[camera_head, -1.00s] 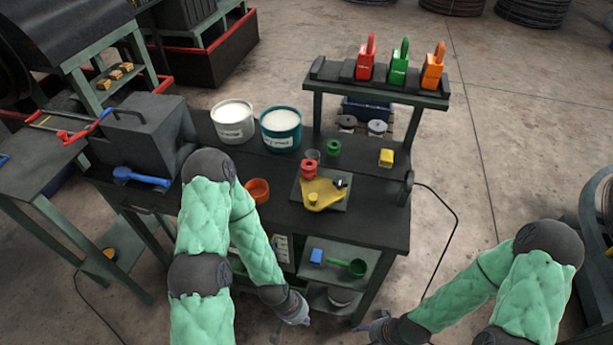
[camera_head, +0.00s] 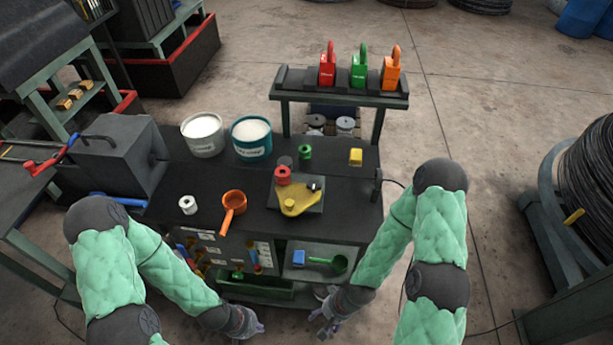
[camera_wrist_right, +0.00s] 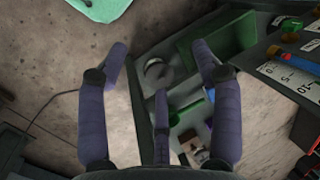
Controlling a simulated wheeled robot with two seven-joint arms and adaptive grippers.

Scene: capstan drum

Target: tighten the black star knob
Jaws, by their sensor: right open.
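A small black knob (camera_head: 315,187) sits at the right corner of the yellow plate (camera_head: 297,199), which lies on a dark square base on the workbench. The knob is too small to make out its star shape. My left gripper (camera_head: 250,328) is low in front of the bench, left of the plate; its fingers are too small to judge. My right gripper (camera_head: 326,310) is below and in front of the bench top, apart from the knob. In the right wrist view its fingers (camera_wrist_right: 160,62) are spread and empty, with floor and shelf beyond.
On the bench (camera_head: 345,225) stand a red spool (camera_head: 282,175), a green spool (camera_head: 305,152), a yellow block (camera_head: 356,157), an orange ladle (camera_head: 232,205) and two tubs (camera_head: 251,138). A raised rack (camera_head: 350,97) holds three padlocks. Lower shelves (camera_head: 318,268) are in front.

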